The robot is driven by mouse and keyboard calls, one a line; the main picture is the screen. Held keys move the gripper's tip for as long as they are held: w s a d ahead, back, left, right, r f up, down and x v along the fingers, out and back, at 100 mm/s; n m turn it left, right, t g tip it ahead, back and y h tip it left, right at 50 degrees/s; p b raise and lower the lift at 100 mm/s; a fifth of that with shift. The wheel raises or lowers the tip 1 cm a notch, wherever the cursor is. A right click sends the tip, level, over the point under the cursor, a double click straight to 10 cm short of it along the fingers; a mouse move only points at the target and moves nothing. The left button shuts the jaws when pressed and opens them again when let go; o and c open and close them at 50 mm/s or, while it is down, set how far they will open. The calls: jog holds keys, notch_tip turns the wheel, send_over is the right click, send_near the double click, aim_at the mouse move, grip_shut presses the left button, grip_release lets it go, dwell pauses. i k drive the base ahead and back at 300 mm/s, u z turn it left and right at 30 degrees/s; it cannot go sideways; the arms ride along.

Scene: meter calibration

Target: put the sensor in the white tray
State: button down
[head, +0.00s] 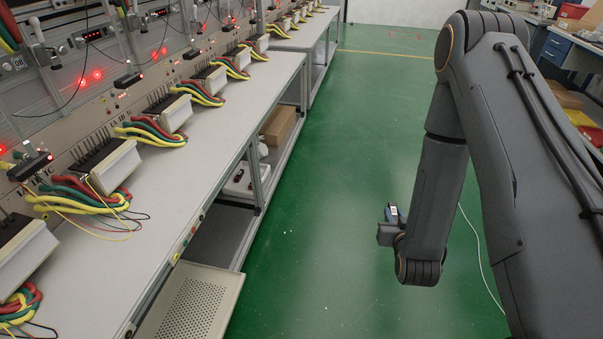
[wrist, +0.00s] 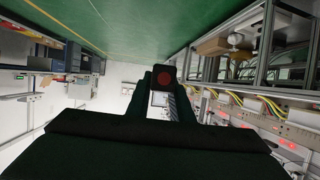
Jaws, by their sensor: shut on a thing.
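My gripper (head: 386,232) hangs low over the green floor, to the right of the bench. It is shut on the sensor (head: 392,213), a small piece with blue and white faces that shows just above the jaws. In the wrist view the jaws (wrist: 164,96) close around a dark piece with a red round mark (wrist: 164,77), which seems to be the sensor. The jaws hide part of it. The white tray (head: 232,187) sits on the shelf under the bench, left of my gripper and apart from it. Small dark and red items lie in it.
The long bench (head: 205,135) with meters and cables runs along the left. A cardboard box (head: 279,125) stands on the shelf beyond the tray. A perforated panel (head: 190,305) juts out low at the front. A pale cable (head: 478,250) lies on the floor. The aisle is clear.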

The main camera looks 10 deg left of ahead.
aim_at(246, 183)
jog(key=z, duration=0.5)
jog(key=i, duration=2.9)
jog(key=u, duration=3.75)
